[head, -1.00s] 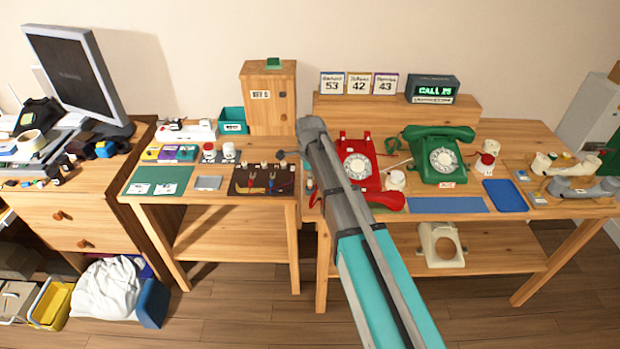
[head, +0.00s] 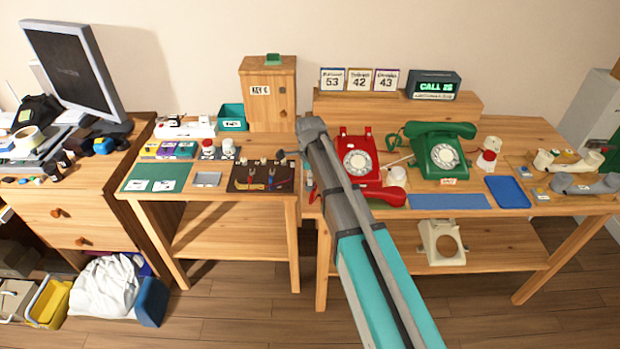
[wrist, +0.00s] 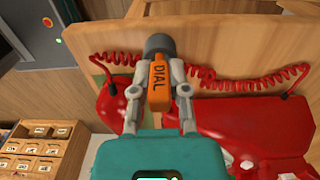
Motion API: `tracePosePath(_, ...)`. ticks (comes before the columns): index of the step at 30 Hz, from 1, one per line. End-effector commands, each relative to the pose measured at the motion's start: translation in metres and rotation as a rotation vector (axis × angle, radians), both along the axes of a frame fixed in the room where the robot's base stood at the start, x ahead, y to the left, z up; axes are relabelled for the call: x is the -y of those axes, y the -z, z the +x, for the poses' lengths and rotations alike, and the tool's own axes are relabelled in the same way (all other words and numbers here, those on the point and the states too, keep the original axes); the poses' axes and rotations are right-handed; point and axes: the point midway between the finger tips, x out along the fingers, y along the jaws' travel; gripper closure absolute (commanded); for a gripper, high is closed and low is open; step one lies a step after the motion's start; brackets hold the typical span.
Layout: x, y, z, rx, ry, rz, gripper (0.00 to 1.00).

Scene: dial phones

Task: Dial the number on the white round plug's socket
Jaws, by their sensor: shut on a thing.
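My gripper (wrist: 158,88) is shut on an orange tool marked DIAL (wrist: 158,75), with a dark grey round end. In the head view my arm hides the gripper. The red phone (head: 357,157) has a white dial; its red body and coiled cord fill much of the wrist view (wrist: 235,125), below and beyond the tool. The green phone (head: 438,150) stands to its right. A dark plug board (head: 250,187) on the left table carries red and blue plugs; small round tops line its back edge. I cannot tell which is the white round plug or read its socket number.
Cards reading 53 (head: 331,79), 42 (head: 359,79) and 43 (head: 386,79) stand on the back shelf beside a CALL sign (head: 433,84). A blue tray (head: 507,192) and blue mat (head: 448,201) lie at the right table's front. A wooden cabinet (head: 269,92) stands behind.

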Motion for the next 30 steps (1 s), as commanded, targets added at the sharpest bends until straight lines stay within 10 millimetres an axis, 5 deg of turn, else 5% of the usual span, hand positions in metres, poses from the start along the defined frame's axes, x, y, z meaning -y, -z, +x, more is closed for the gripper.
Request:
tracePosePath(7, 0.0, 0.0008, 0.0, 0.0, 0.0, 0.0, 1.0)
tracePosePath(8, 0.0, 0.0008, 0.0, 0.0, 0.0, 0.0, 0.77)
tracePosePath(14, 0.0, 0.0008, 0.0, 0.0, 0.0, 0.0, 0.4)
tracePosePath(30, 0.0, -0.0025, 0.0, 0.0, 0.0, 0.0, 0.39)
